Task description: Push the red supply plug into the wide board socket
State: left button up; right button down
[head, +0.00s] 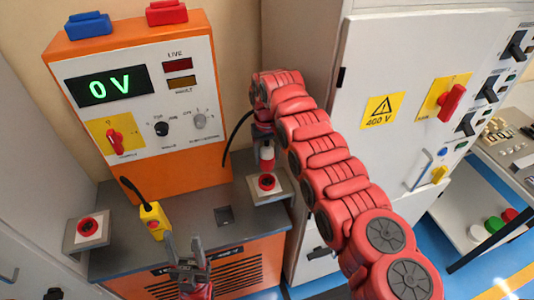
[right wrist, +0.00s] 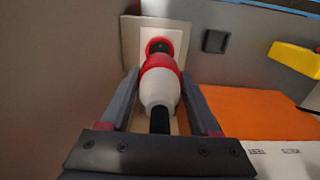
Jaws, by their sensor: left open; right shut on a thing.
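The red supply plug (right wrist: 158,88) has a red front, a white body and a black cable. My right gripper (right wrist: 157,98) is shut on it, with a finger on either side. In the right wrist view its red end points at a red-ringed socket (right wrist: 154,45) on a pale plate. The socket's dark centre still shows past the plug; I cannot tell whether they touch. In the head view the plug (head: 267,154) hangs just above that socket (head: 267,183), right of the orange cabinet. My left gripper (head: 189,262) is open and empty at the lower middle.
Another red socket (head: 88,227) sits on a grey box at the left. The orange cabinet (head: 185,178) reads 0 V. A white cabinet (head: 400,105) stands behind my right arm.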

aim_at(267, 168)
jog(key=shift+w+f+b, duration=0.15)
jog(key=shift+f+b, duration=0.05)
jog(key=shift+b, duration=0.2)
jog(key=shift+f+b, duration=0.3)
jog(key=shift+f, duration=0.25)
jog(key=shift+f+b, duration=1.1)
jog(key=shift+f, duration=1.1)
jog(key=shift+b, duration=0.5)
jog(key=shift+f+b, duration=1.15)
jog(key=shift+f, duration=0.3)
jog(key=shift+s+f, duration=0.2)
